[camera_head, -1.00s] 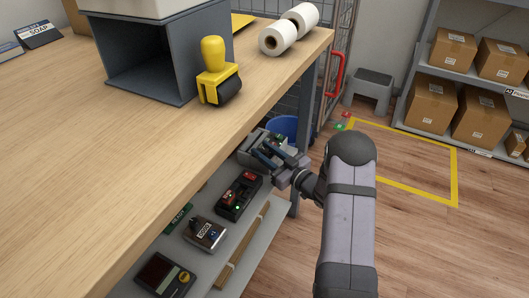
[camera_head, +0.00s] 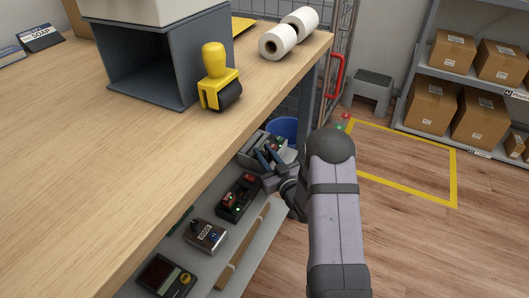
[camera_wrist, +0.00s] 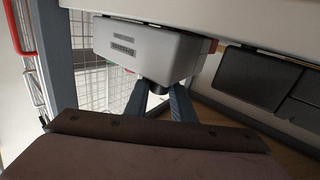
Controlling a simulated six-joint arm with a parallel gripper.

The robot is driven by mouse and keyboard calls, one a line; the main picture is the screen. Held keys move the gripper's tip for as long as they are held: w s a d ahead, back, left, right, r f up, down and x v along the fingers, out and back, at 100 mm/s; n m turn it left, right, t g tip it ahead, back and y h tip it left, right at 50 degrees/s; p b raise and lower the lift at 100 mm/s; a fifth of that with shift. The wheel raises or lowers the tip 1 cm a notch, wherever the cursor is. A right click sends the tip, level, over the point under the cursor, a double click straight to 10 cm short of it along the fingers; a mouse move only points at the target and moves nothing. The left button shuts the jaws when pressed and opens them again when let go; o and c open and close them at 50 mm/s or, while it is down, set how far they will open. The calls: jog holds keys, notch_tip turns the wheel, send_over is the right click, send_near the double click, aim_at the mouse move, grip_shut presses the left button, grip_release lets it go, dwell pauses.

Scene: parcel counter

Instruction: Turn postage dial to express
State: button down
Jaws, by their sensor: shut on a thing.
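A pale grey box-shaped unit (camera_wrist: 150,52) with small dark label strips fills the upper middle of the wrist view. A short dark knob (camera_wrist: 154,86) sticks out of its near lower edge, and its pointer and markings cannot be read. My gripper (camera_wrist: 159,93) has its two blue-grey fingers on either side of this knob, shut on it. In the head view my gripper (camera_head: 268,157) is at the far end of the low shelf, in front of a grey unit (camera_head: 250,148). The fingers and arm partly cover that unit, and the knob is hidden there.
The wooden counter (camera_head: 150,130) overhangs the low shelf (camera_head: 205,275). On the shelf are a black device with red and green lights (camera_head: 238,200), a grey counter device (camera_head: 205,235) and a dark display device (camera_head: 163,277). A blue bin (camera_head: 285,127) stands beyond. Open floor lies right.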

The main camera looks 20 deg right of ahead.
jog(key=shift+m+h, duration=0.7)
jog(key=shift+h, duration=0.4)
